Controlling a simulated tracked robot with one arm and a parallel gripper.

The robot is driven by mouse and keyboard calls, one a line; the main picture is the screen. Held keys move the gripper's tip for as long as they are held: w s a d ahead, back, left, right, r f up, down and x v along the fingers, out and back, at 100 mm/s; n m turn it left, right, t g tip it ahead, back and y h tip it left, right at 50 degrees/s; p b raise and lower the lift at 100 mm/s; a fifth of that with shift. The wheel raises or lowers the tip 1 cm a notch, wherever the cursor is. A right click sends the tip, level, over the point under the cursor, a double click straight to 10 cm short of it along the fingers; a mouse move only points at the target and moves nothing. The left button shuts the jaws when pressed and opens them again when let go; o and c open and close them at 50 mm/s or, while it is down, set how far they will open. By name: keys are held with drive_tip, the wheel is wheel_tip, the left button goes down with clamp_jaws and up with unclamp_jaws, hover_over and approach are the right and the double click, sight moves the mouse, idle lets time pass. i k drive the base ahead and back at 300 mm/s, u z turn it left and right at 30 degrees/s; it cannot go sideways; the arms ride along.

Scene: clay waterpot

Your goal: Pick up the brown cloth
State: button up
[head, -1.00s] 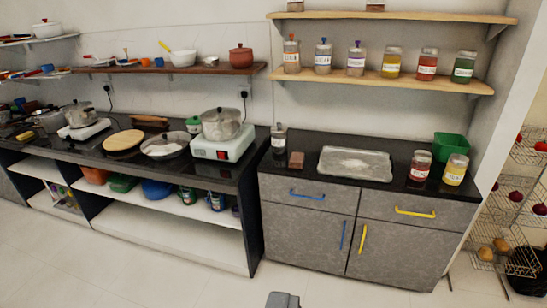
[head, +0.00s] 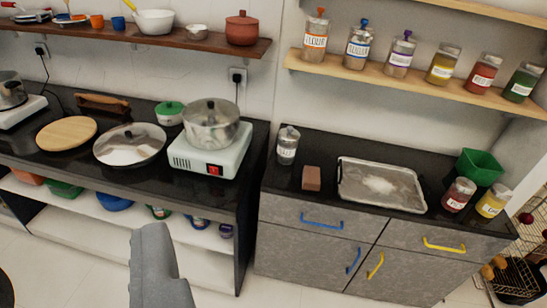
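A small reddish-brown block-like item (head: 312,178) lies on the dark right counter, left of a metal tray (head: 345,188). It could be a folded brown cloth, but I cannot tell its material. No other thing looks clearly like a brown cloth. Part of my gripper (head: 153,240) shows as a grey shape at the bottom, left of centre, in front of the left counter's shelves. It appears well apart from the brown item. Its two fingertips cannot be told apart, so I cannot see whether it is open or shut.
A lidded jar (head: 287,146) stands close left of the brown item. A stove with a steel pot (head: 211,125) is on the left counter. Labelled jars stand on the shelf (head: 420,86) above. A green bin (head: 480,167) is at right. A gap separates the counters.

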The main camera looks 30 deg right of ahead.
sight(311, 180)
drive_tip(key=z, duration=0.2)
drive_tip(key=i, duration=1.3)
drive_tip(key=z, duration=1.05)
drive_tip(key=i, duration=0.6)
drive_tip(key=z, duration=0.35)
drive_tip(key=k, duration=0.9)
drive_tip(key=z, duration=0.2)
drive_tip(key=i, duration=0.9)
drive_tip(key=u, duration=0.1)
